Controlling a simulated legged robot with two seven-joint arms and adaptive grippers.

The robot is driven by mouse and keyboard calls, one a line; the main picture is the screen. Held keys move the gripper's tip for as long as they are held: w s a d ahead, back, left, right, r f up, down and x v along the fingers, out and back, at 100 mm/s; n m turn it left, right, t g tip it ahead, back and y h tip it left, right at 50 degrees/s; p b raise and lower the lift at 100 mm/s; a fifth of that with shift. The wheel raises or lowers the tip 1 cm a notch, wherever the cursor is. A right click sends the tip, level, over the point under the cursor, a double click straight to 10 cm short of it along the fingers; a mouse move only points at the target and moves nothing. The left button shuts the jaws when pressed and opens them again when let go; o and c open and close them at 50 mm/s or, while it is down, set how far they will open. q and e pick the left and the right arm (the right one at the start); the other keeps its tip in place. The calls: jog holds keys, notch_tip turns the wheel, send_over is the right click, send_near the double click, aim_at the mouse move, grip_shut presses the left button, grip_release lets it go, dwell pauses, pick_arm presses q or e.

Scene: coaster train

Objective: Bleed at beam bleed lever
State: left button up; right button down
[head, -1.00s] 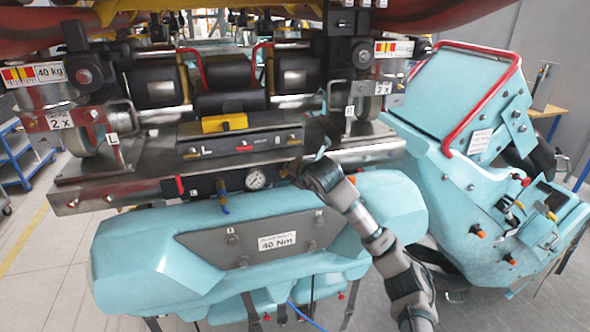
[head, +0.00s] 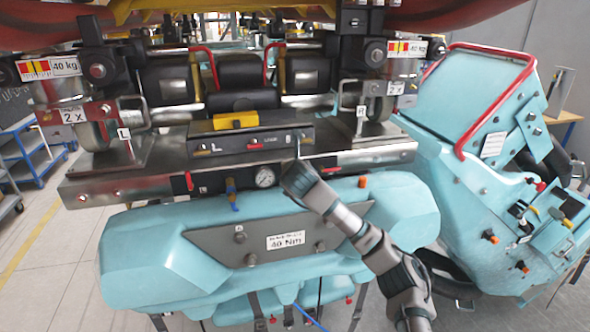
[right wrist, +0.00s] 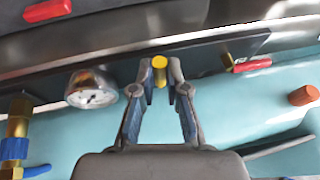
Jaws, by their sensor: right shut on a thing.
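The beam's dark valve strip (head: 212,183) runs under the steel plate and carries a round gauge (head: 265,177). In the right wrist view the gauge (right wrist: 92,88) is left of a small yellow-ended lever (right wrist: 159,64). My right gripper (right wrist: 160,82) is shut on this lever, with a finger on each side and the yellow end showing between the tips. In the head view my right gripper (head: 295,166) is just right of the gauge and hides the lever. Whether the lever is turned cannot be told. My left gripper is not in view.
A red-handled valve (right wrist: 250,65) is close right of the gripper, and an orange knob (right wrist: 304,95) sits on the teal cover (head: 130,240) below. A blue-handled brass fitting (right wrist: 16,145) is at left. A teal seat (head: 480,130) stands at right.

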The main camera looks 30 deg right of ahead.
jog(key=shift+f, duration=0.35)
jog(key=c, duration=1.2)
grip_release()
jog(key=shift+w, duration=0.1)
jog(key=shift+r, duration=0.2)
jog(key=v, duration=1.1)
jog(key=shift+s+a, duration=0.2)
jog(key=shift+s, duration=0.1)
